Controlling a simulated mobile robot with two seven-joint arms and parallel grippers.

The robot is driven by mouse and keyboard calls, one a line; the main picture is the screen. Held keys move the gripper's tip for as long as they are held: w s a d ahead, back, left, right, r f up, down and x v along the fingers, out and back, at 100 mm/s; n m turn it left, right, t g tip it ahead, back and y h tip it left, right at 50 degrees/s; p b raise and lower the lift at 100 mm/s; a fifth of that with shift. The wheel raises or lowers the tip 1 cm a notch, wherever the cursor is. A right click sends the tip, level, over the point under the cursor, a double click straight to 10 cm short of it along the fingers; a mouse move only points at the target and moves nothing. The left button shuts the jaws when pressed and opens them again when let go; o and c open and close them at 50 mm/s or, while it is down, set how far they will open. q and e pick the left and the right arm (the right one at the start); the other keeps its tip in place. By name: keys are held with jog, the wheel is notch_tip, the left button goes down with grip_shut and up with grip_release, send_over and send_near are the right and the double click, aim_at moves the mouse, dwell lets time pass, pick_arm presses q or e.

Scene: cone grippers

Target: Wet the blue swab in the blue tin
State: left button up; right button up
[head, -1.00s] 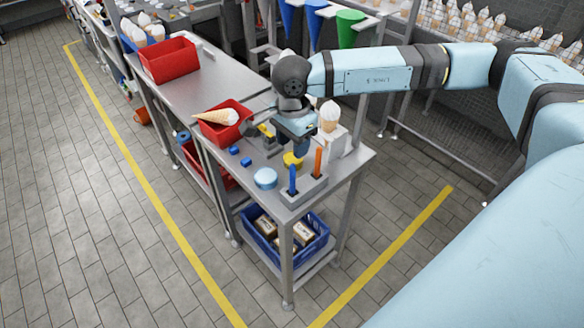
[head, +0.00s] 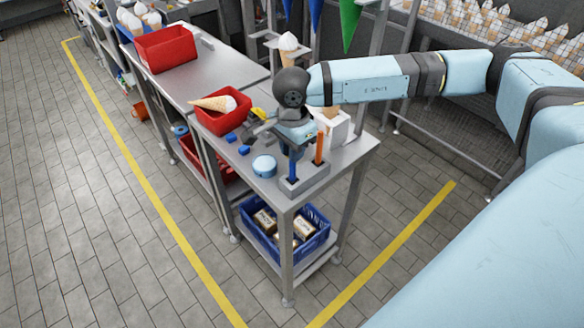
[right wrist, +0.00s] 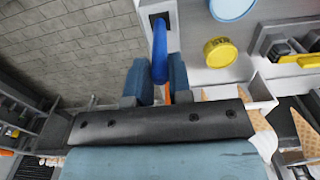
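The blue swab (head: 293,167) stands upright in a grey holder (head: 312,183) at the table's front corner. It also shows in the right wrist view (right wrist: 159,48), its upper end between my finger pads. My right gripper (head: 298,147) points down over the swab. In the wrist view its fingers (right wrist: 160,74) lie on both sides of the swab and look open, with little gap. The blue tin (head: 264,166) sits left of the holder and shows at the wrist view's top edge (right wrist: 232,8). My left gripper is not in view.
An orange swab (head: 319,147) stands beside the blue one. A yellow tin (right wrist: 220,52) sits near the blue tin. Small blue blocks (head: 244,150), a red bin (head: 222,118) with a cone and a white cone stand (head: 337,131) are also on the table.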

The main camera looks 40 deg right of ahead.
grip_shut()
jog(key=shift+r, duration=0.2)
jog(key=shift+r+p, duration=1.45)
jog(key=shift+r, duration=1.9)
